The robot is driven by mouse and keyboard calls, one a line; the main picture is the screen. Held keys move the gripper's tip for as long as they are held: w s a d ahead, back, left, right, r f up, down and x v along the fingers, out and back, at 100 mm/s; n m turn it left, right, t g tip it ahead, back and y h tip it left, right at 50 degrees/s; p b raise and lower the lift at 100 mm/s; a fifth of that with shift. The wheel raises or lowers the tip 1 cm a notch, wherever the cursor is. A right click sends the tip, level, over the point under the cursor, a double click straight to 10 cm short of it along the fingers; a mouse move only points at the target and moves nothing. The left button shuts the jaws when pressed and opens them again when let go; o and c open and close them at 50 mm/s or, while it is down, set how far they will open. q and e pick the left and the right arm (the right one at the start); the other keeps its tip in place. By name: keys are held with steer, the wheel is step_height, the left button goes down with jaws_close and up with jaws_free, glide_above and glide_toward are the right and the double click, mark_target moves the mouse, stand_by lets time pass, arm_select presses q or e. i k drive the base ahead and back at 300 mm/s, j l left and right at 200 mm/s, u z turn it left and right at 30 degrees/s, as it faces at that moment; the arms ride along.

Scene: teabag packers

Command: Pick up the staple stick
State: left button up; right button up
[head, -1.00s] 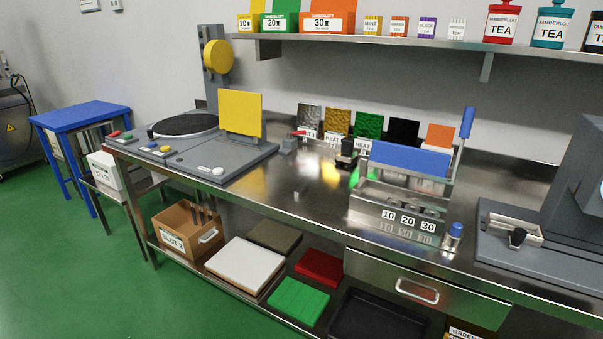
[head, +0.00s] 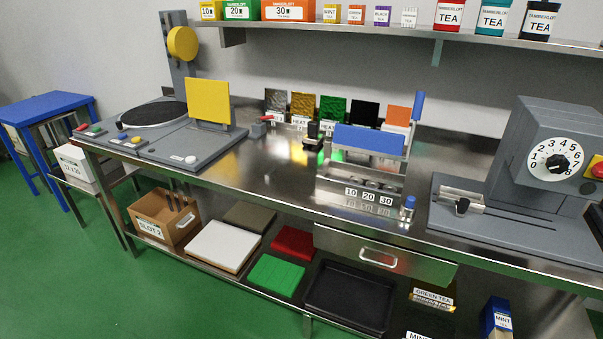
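I cannot make out a staple stick with certainty in the head view. Neither of my grippers is in view. The steel workbench (head: 262,172) runs across the middle. On it stand a small grey block with a red lever (head: 261,124), a black-handled stamp-like tool (head: 313,134) and a steel rack with a blue panel (head: 368,138) and labels 10, 20 and 30. A small blue-capped container (head: 408,205) stands beside the rack at the bench's front edge.
A grey machine with a yellow plate (head: 208,102) is at the left, and a grey machine with a numbered dial (head: 556,162) at the right. A closed drawer (head: 385,262) is under the bench. A lower shelf holds a box, trays and pads. Bare bench lies left of the rack.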

mark_target(270, 172)
steer(key=j+z, duration=0.1)
steer(key=z, duration=0.35)
steer(key=j+z, duration=0.1)
steer(key=z, duration=0.35)
steer(key=i+j+z, duration=0.1)
steer(key=z, duration=0.35)
steer(key=j+z, duration=0.4)
steer(key=k+j+z, duration=0.15)
steer(key=j+z, duration=0.25)
steer(key=k+j+z, duration=0.25)
steer(key=j, duration=0.15)
steer(key=k+j+z, duration=0.1)
steer(key=j+z, duration=0.2)
steer(key=k+j+z, duration=0.1)
steer(key=k+j, duration=0.2)
steer(key=j, duration=0.15)
steer(key=k+j+z, duration=0.15)
steer(key=j, duration=0.25)
steer(key=k+j, duration=0.7)
